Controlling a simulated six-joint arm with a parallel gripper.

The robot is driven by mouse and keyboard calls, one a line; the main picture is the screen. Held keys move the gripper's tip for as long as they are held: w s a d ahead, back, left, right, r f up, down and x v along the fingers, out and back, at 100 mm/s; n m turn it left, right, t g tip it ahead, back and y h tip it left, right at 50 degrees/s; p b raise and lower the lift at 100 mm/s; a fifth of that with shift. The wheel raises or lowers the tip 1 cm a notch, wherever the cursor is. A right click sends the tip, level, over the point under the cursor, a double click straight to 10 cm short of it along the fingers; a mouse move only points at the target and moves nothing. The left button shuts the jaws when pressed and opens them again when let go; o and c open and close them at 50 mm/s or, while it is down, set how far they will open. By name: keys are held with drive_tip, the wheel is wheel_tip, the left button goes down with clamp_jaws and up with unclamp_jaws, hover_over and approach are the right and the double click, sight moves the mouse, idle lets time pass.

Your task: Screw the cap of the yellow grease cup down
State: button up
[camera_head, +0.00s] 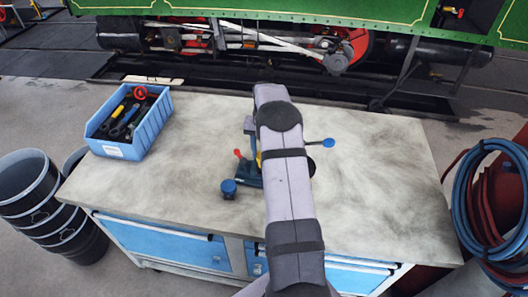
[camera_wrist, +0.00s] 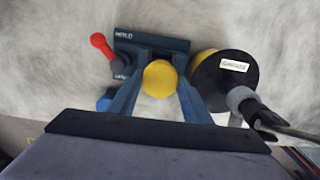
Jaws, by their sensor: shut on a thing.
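The yellow cap (camera_wrist: 160,78) of the grease cup is round and seen from above in the wrist view. My gripper (camera_wrist: 160,75) has a dark blue finger on each side of it and is shut on it. The cup body below the cap is hidden. In the head view my arm covers the gripper and most of the cup; only a sliver of yellow (camera_head: 259,160) shows beside the arm.
Beside the cap are a black disc (camera_wrist: 225,78) with a white label, a grey rod joint, and a red-knobbed lever (camera_wrist: 103,44). On the workbench (camera_head: 380,200), a blue knob (camera_head: 328,142) and blue cup-like part (camera_head: 228,188) flank my arm. A blue tool bin (camera_head: 150,132) stands left.

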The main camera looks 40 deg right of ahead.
drive_tip(key=shift+f+b, duration=0.5)
drive_tip(key=shift+f, duration=0.3)
idle(1.9)
drive_tip(key=o, duration=0.5)
drive_tip(key=c, duration=0.5)
drive_tip(key=m, duration=0.3)
drive_tip(key=shift+m, duration=1.5)
drive_tip(key=shift+m, duration=1.1)
drive_tip(key=m, duration=0.3)
drive_tip(key=shift+m, duration=0.4)
